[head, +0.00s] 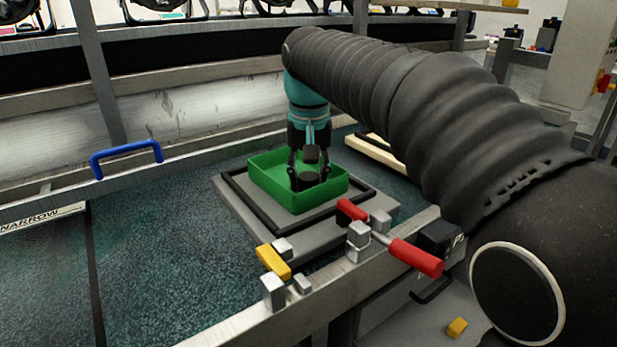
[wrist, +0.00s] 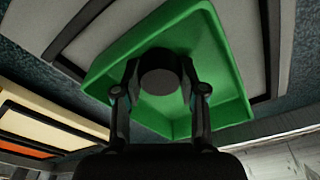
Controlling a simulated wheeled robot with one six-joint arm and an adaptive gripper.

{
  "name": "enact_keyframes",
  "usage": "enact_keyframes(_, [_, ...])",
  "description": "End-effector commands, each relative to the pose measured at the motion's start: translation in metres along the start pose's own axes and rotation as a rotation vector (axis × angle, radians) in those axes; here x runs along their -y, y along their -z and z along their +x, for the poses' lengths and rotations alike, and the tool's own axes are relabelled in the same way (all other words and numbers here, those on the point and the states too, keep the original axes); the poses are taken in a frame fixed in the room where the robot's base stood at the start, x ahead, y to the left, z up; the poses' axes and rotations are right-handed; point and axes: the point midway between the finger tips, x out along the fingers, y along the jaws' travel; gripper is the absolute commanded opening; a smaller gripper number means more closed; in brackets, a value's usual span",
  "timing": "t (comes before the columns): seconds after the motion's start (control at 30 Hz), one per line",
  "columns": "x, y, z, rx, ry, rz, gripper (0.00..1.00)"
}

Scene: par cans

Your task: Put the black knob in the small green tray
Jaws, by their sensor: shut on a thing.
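The small green tray (head: 262,181) sits on a grey plate with a black frame, in the middle of the head view. My gripper (head: 308,178) points down into the tray and is shut on the black knob (head: 308,181). In the wrist view the knob (wrist: 160,73) shows as a dark round face between the two fingers, with the tray (wrist: 222,60) behind it. The knob is within the tray's outline. I cannot tell whether it touches the tray floor.
A red-handled clamp (head: 415,257) and a yellow block (head: 272,261) are at the front edge of the work surface. A blue handle (head: 126,157) stands at the left rail. The speckled green surface (head: 150,270) to the left is clear.

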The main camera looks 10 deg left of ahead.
Motion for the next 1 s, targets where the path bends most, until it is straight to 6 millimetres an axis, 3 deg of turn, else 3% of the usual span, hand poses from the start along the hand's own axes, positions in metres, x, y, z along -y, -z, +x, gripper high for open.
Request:
enact_keyframes(0.23, [0.000, 0.000, 0.002, 0.001, 0.000, 0.000, 0.17])
enact_keyframes(0.27, [0.000, 0.000, 0.003, 0.001, 0.000, 0.000, 0.43])
enact_keyframes(0.37, [0.000, 0.000, 0.002, 0.001, 0.000, 0.000, 0.66])
enact_keyframes(0.77, [0.000, 0.000, -0.004, 0.000, 0.000, 0.000, 0.66])
enact_keyframes(1.0, [0.000, 0.001, -0.044, -0.002, 0.001, 0.000, 0.66])
